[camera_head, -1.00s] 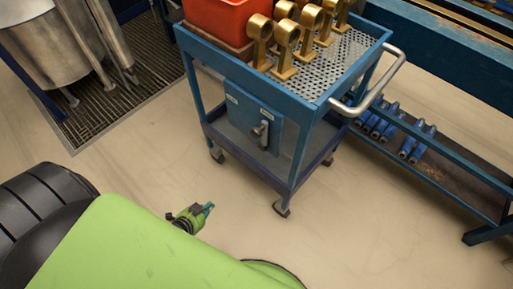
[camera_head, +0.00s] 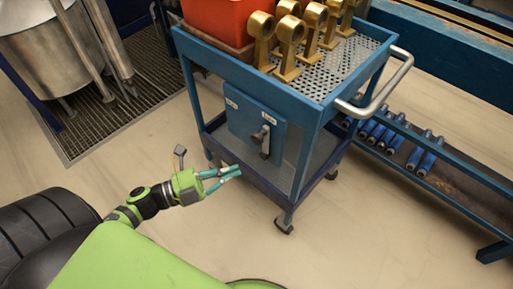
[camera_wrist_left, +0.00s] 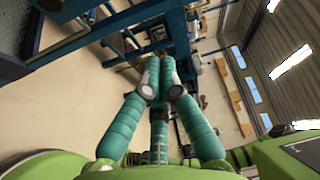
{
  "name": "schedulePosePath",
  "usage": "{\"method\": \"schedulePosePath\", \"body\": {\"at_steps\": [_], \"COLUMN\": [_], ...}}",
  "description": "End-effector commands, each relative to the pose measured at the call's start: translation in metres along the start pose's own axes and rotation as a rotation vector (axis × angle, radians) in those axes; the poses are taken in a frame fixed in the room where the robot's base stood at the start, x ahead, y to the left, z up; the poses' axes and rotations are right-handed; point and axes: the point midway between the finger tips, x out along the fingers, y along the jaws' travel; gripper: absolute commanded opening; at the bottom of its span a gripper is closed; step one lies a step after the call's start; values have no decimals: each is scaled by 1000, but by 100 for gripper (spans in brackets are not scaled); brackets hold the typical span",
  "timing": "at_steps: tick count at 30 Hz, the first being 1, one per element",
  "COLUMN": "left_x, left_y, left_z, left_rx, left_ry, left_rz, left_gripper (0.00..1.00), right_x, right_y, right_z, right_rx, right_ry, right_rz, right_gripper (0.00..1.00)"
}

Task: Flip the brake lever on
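I cannot make out the lever in that view. My right gripper is not in view.
The cart (camera_head: 300,96) carries a red bin (camera_head: 214,22) and several brass parts (camera_head: 288,45) on its perforated top. Its silver handle (camera_head: 380,93) sticks out right. A rack with blue parts (camera_head: 384,135) stands at right, a steel tank (camera_head: 50,50) at left. The floor before the cart is clear.

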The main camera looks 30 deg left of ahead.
Motion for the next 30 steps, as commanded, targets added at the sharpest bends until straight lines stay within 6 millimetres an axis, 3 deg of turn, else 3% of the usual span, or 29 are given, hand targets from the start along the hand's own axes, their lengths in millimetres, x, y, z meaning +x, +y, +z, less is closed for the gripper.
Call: {"method": "schedulePosePath", "body": {"at_steps": [8, 19, 24, 30], "left_x": [25, 103, 92, 87], "left_y": [-2, -2, 1, 1], "left_z": [0, 0, 26, 38], "left_rx": [0, -1, -2, -2], "left_ry": [0, -1, -4, -2], "left_rz": [-4, -4, 2, 0], "left_gripper": [0, 0, 0, 0], "right_x": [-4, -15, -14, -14], "right_y": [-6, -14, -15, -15], "right_z": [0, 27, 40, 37], "right_rx": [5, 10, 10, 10], "right_ry": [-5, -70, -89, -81], "right_rz": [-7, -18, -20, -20], "right_gripper": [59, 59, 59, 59]}}
